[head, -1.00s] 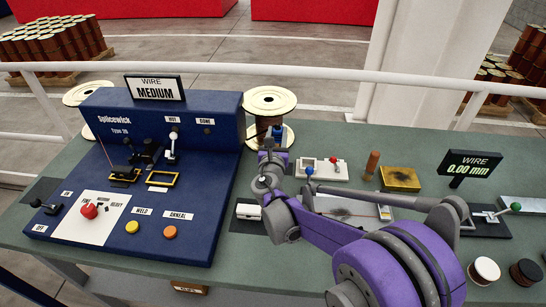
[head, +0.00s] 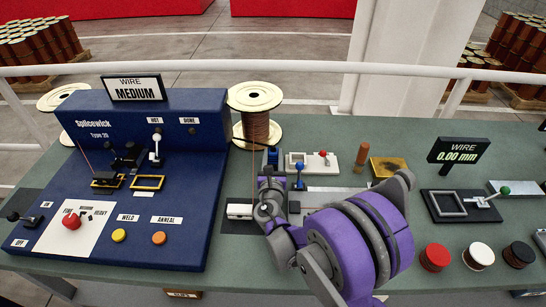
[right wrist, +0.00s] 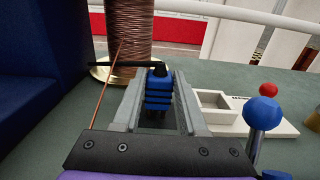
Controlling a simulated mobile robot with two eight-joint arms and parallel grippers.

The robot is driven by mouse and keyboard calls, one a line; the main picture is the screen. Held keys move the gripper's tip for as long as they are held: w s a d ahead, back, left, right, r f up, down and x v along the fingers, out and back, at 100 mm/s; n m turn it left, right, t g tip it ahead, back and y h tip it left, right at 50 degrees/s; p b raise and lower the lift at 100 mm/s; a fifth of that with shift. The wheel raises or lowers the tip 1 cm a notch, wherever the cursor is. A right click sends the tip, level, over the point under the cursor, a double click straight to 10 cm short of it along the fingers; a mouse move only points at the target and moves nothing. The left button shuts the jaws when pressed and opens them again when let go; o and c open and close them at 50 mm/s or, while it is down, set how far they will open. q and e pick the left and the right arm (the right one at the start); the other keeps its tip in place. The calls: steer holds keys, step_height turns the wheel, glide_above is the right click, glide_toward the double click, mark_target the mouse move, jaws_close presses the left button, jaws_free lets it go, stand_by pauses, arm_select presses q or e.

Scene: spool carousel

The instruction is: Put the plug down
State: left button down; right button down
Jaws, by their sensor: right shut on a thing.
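The blue ribbed plug (right wrist: 158,92) sits between the two fingers of my right gripper (right wrist: 155,100) in the right wrist view. In the head view the plug (head: 272,158) shows as a small blue patch at the tip of my right gripper (head: 270,172), in front of the copper wire spool. My right gripper is shut on the plug. Whether the plug's lower end touches the table is hidden by the gripper. My left gripper is not in view.
The blue Splicewick machine (head: 120,225) stands to the left. The copper spool (head: 256,125) is behind the gripper. A white tray with a red-knobbed lever (head: 322,160) and a blue-knobbed lever (head: 299,170) are close on the right. Coloured discs (head: 435,257) lie at the front right.

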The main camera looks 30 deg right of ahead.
steer(key=shift+f, duration=0.2)
steer(key=shift+c, duration=2.2)
jaws_free()
steer(key=shift+r, duration=0.1)
steer(key=shift+s+r, duration=0.1)
steer(key=shift+r, duration=0.15)
steer(key=b+v, duration=0.1)
steer(key=v, duration=1.1)
steer(key=shift+f, duration=0.15)
